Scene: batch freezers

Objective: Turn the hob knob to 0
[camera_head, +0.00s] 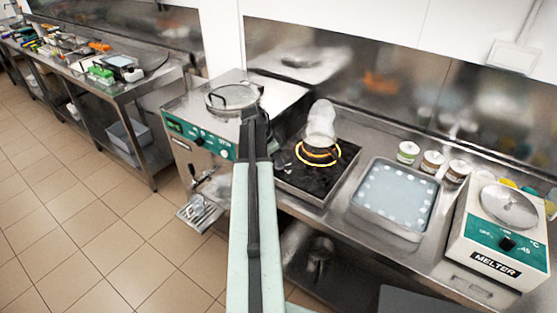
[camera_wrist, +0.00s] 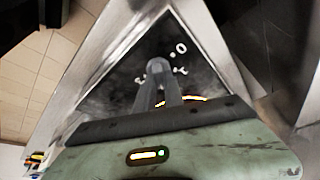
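The hob (camera_head: 336,187) is a black plate in a steel frame at the middle of the head view, with a glowing orange ring (camera_head: 337,160). Part of the ring shows in the wrist view (camera_wrist: 190,98). The hob knob (camera_wrist: 157,63) is a small grey rounded piece at my fingertips in the wrist view. White marks surround it; a 0 is to its upper right. My gripper (camera_wrist: 157,78) reaches over the plate, its two grey fingers close together on the knob. The fingers hide much of the knob, so its pointing direction is unclear. In the head view my arm hides the knob.
A pale translucent shape (camera_head: 321,122) stands over the ring. A machine with a round lid (camera_head: 232,97) is left of the hob. A steel tray (camera_head: 394,198), several small tubs (camera_head: 408,152) and a melter (camera_head: 497,240) are to the right. The tiled floor at left is clear.

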